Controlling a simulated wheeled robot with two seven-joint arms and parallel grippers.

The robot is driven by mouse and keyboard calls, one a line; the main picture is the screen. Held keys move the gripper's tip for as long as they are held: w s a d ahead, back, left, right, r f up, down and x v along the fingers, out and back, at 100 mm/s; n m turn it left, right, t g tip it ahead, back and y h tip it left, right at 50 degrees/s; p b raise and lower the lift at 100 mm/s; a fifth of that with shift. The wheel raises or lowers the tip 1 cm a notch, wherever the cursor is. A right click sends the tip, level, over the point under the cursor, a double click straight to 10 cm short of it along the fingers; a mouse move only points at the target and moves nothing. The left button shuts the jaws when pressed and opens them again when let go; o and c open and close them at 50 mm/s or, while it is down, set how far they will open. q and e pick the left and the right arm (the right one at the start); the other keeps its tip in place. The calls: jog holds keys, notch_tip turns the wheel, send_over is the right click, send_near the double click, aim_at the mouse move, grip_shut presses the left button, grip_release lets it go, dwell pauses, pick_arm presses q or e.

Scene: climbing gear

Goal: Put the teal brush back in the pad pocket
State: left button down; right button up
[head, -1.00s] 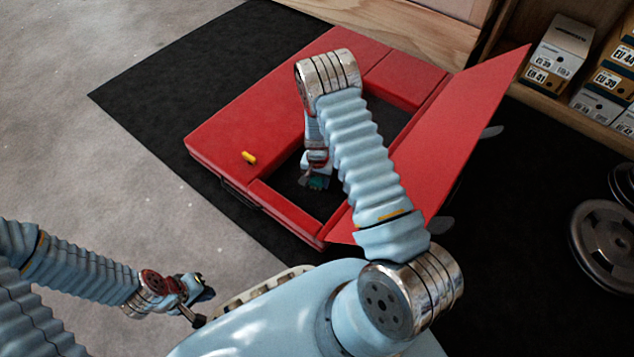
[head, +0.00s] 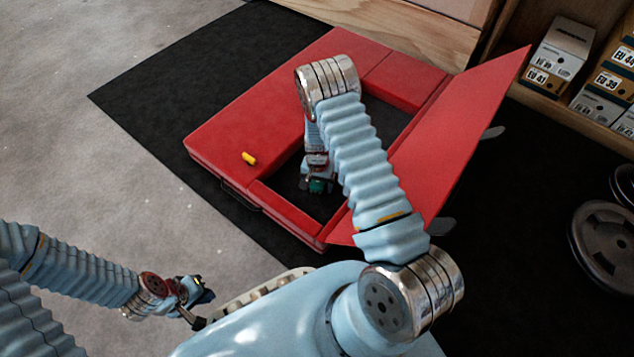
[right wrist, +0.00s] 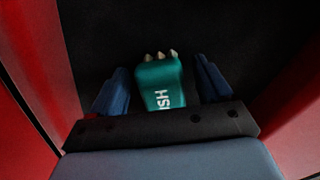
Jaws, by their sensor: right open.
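The teal brush (right wrist: 160,85) with white lettering lies between the two dark blue fingers of my right gripper (right wrist: 161,86) in the right wrist view. The fingers are open, with a gap on each side of the brush. In the head view my right gripper (head: 318,187) is down inside the dark pad pocket (head: 335,205), a rectangular opening in the red pad (head: 245,115); the brush shows there only as a small teal patch. My left gripper (head: 203,298) is low at the left, away from the pad; its jaws are too small to judge.
A small yellow object (head: 249,158) lies on the pad, left of the pocket. The red flap (head: 465,135) is raised along the pocket's right side. Shoe boxes (head: 557,55) stand on a shelf at upper right; weight plates (head: 603,245) are at the right edge.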

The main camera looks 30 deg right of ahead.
aim_at(317, 182)
notch_tip(317, 182, up, 12)
jog(key=p, duration=0.2)
jog(key=s+a+f+n, duration=0.1)
jog(key=s+a, duration=0.2)
jog(key=s, duration=0.1)
jog(key=s+a+f+n+y, duration=0.1)
jog(key=s+a+f, duration=0.1)
jog(key=s+a, duration=0.1)
jog(key=s+a+f+n, duration=0.1)
jog(key=s+a+f, duration=0.1)
jog(key=s+a, duration=0.1)
jog(key=shift+s+a+n+y, duration=0.1)
jog(key=shift+s+n+y, duration=0.25)
jog(key=shift+s, duration=0.5)
jog(key=s+a+r+n+y, duration=0.2)
jog(key=s+a+n, duration=0.1)
jog(key=s+a, duration=0.4)
jog(key=shift+s+a+r+t, duration=0.2)
jog(key=shift+a+t, duration=0.2)
jog(key=shift+a, duration=0.4)
jog(key=shift+a, duration=0.1)
